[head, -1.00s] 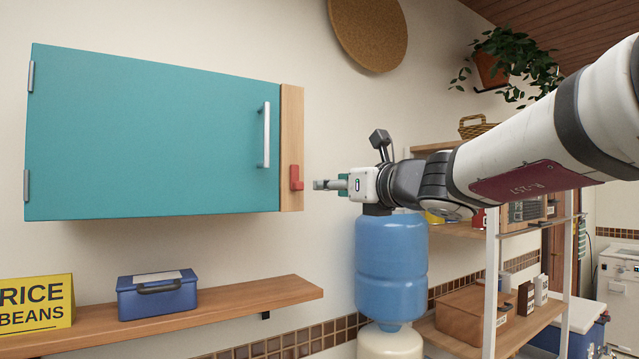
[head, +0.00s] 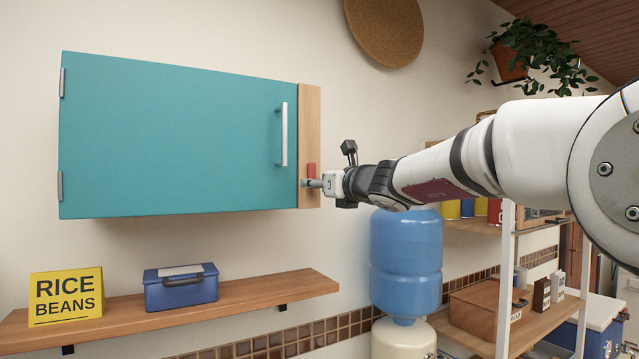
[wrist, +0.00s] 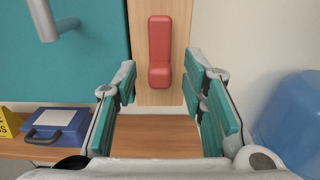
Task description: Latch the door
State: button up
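The teal cabinet door (head: 180,140) looks shut against the wooden post (head: 309,120) at its right; its hinges are at the left edge. The red latch (head: 311,169) sits on this post and also shows in the wrist view (wrist: 160,45). It stands upright, with a block sticking out at its lower end, and does not cross onto the door. My gripper (head: 313,183) is at the post, at the latch's lower end. In the wrist view, my gripper (wrist: 160,88) is open, its teal-padded fingers either side of the latch's lower block. Contact is not clear.
A silver handle (head: 284,135) stands out from the door, left of my gripper. Below, a shelf (head: 240,296) holds a blue box (head: 181,290) and a yellow rice and beans sign (head: 66,296). A blue water bottle (head: 406,250) stands below my arm.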

grip_shut()
jog(key=shift+w+n+b, duration=0.1)
jog(key=shift+n+b, duration=0.2)
jog(key=shift+b, duration=0.1)
jog(key=shift+a+f+n+b, duration=0.1)
jog(key=shift+f+n+b, duration=0.05)
jog(key=shift+n+b, duration=7.6)
jog(key=shift+n+p, duration=0.8)
jog(key=shift+n, duration=0.25)
